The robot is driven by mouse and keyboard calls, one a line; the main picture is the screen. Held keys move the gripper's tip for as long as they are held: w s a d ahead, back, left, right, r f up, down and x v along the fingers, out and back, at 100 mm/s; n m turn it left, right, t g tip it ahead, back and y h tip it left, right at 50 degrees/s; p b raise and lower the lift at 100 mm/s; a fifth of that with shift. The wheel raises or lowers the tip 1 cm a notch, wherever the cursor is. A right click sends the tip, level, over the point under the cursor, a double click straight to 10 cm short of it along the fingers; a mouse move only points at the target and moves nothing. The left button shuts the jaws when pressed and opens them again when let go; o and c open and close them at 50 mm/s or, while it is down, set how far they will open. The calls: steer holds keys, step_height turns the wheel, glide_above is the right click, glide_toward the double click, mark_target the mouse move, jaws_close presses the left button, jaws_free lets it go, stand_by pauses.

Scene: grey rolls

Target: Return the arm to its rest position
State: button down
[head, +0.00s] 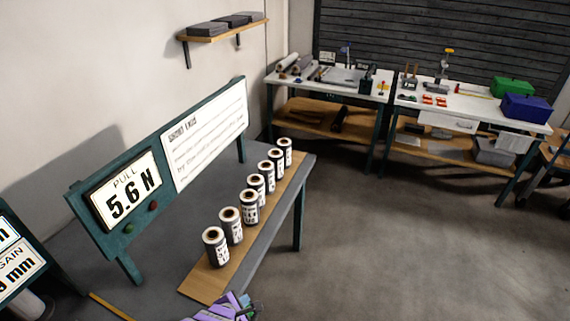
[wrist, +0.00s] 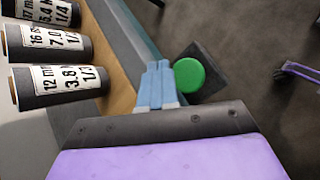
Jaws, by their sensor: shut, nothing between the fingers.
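My gripper (wrist: 158,70) shows in the wrist view with its two blue fingers pressed together and nothing between them. Its fingertips are over the edge of the wooden board (wrist: 122,92), to the right of the grey rolls (wrist: 58,78). I see no contact with a roll. In the head view, purple parts of my arm show at the bottom edge, near the front end of the board (head: 203,284). The rolls (head: 215,248) stand upright there in a row, with white printed labels.
A teal-framed panel (head: 125,195) reading "PULL 5.6 N" stands behind the rolls. A green disc (wrist: 189,77) on a dark plate lies right of my fingers. Workbenches (head: 335,80) with tools and boxes stand at the back. The floor (head: 400,240) on the right is clear.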

stand_by(0.5)
steer(key=w+d+r+m+h, duration=0.2)
steer(key=w+d+r+m, duration=0.2)
steer(key=d+r, duration=0.3)
steer(key=w+d+r+m+h, duration=0.2)
steer(key=w+d+r+m, duration=0.15)
steer(key=d+r, duration=0.35)
steer(key=s+d+r+m+g+h, duration=0.1)
steer(key=s+d+r+m+g, duration=0.15)
steer(key=d+r+m, duration=0.35)
steer(key=s+d+r+m+g+h, duration=0.1)
steer(key=s+d+r+m+h, duration=0.2)
steer(key=d, duration=0.5)
steer(key=s+d+r+m+g+y, duration=0.2)
steer(key=s+d+m+g, duration=0.1)
steer(key=s, duration=0.5)
steer(key=s+d+r+m+g+y, duration=0.2)
steer(key=s+d+g, duration=0.1)
steer(key=s, duration=0.5)
steer(key=s+a+r+m+y, duration=0.1)
steer(key=s+a+y, duration=0.2)
steer(key=s, duration=0.3)
steer(key=s+a+r+m+g+y, duration=0.1)
steer(key=s+a+y, duration=0.2)
steer(key=s+a, duration=0.1)
steer(key=shift+s+a+r+y, duration=0.25)
steer(key=shift+s+y, duration=0.05)
steer(key=shift+s, duration=0.6)
